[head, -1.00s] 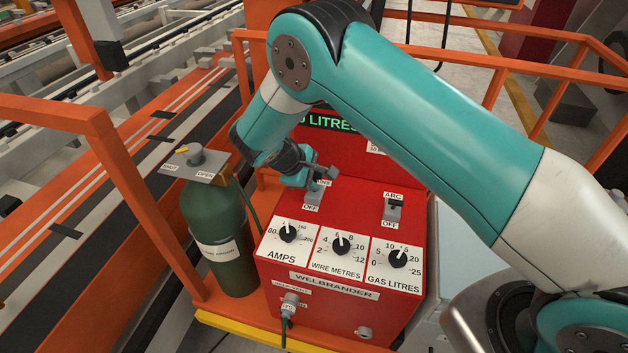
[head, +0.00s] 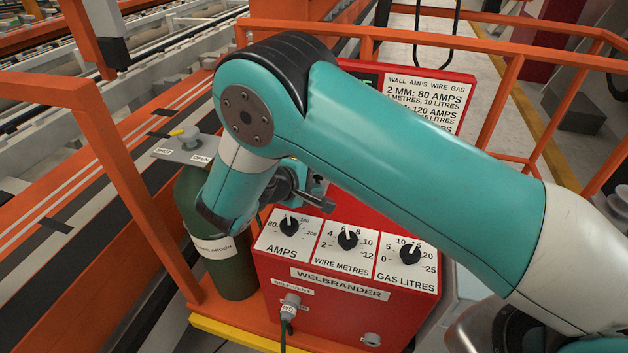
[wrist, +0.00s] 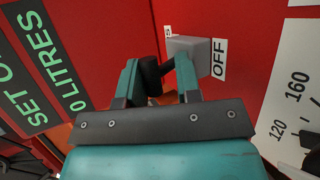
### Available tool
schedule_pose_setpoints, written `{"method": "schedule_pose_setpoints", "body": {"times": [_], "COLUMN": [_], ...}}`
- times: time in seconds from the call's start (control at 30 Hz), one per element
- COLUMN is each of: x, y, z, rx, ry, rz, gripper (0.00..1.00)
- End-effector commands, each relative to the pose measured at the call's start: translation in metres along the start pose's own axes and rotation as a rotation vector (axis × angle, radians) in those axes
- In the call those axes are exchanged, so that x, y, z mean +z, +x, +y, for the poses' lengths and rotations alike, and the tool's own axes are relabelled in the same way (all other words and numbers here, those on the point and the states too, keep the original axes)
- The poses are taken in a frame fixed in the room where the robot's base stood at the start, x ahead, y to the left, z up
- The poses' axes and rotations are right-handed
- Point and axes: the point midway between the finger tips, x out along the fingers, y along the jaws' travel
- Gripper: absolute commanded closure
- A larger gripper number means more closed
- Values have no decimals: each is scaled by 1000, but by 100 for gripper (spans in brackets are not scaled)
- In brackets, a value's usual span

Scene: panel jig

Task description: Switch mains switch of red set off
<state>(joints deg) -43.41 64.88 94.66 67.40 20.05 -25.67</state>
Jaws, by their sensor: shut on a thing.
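The red set (head: 320,308), marked WELBRANDER, stands in the middle of the head view, with three dials on its sloped front. My gripper (head: 312,190) is over its upper left part, partly hidden behind my teal arm. In the wrist view my gripper (wrist: 158,75) is shut at the mains switch (wrist: 190,46), a grey block on the red face with an OFF label (wrist: 219,58) to its right. A dark part shows between the fingers; the lever itself is mostly hidden, and its position is hard to tell. The ARC switch is hidden behind my arm in the head view.
A green gas cylinder (head: 232,270) stands close on the left of the set. Orange rails (head: 130,170) run on the left and behind. A cable (head: 283,335) hangs at the front.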

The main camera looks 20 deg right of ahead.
Motion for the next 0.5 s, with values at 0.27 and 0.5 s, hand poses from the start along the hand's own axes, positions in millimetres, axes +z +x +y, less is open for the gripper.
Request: {"method": "schedule_pose_setpoints", "body": {"times": [0.27, 0.5], "x": [0, 0], "y": [0, 0], "z": [4, 3], "rx": [12, 10], "ry": [10, 9], "rz": [1, 1], "gripper": [92, 48]}}
